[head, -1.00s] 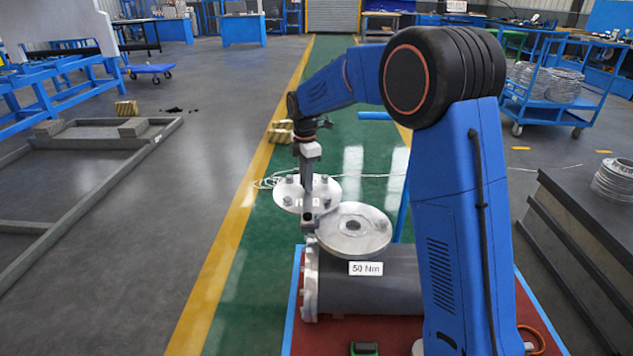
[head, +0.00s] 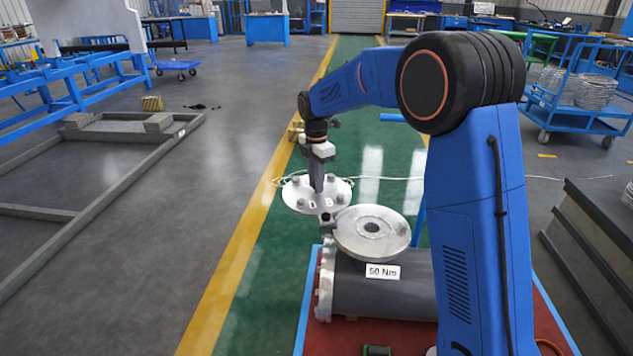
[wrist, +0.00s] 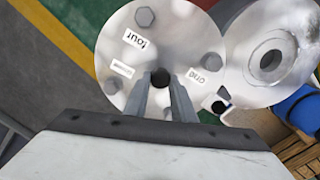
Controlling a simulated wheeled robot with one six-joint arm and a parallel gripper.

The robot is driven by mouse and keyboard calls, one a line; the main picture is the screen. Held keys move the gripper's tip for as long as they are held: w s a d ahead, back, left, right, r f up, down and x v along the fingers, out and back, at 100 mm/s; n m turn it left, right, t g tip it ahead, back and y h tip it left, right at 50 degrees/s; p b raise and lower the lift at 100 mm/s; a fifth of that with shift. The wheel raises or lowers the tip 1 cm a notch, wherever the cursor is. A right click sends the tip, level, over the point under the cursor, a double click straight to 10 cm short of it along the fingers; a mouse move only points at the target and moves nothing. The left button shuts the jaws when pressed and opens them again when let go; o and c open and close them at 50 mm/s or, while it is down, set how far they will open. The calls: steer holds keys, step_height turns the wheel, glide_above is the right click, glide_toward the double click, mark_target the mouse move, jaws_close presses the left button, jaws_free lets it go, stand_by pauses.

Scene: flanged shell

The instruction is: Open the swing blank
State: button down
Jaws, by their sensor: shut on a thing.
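The swing blank (head: 299,196) is a pale metal disc with bolt heads and small white labels. It is swung out to the far left side of the flanged shell (head: 390,290), level beside the top flange (head: 345,240), whose round centre hole is uncovered. In the wrist view the blank (wrist: 190,45) fills the top middle, and the flange (wrist: 245,50) lies right of it. My gripper (head: 318,188) points down at the blank from above. Its fingers (wrist: 163,85) are shut on a dark round-ended part, apparently the blank's handle, mostly hidden between them.
The shell lies on a red, blue-edged platform (head: 530,310) and carries a white "50 Nm" label (head: 382,271). A dark hinge piece (head: 326,222) stands between blank and flange. Green floor with a yellow line (head: 243,245) is clear left of the blank. A grey frame (head: 120,180) lies farther left.

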steer(key=c, duration=1.5)
jaws_free()
steer(key=shift+r, duration=0.1)
step_height(320, 180, up, 17)
steer(key=shift+r, duration=0.15)
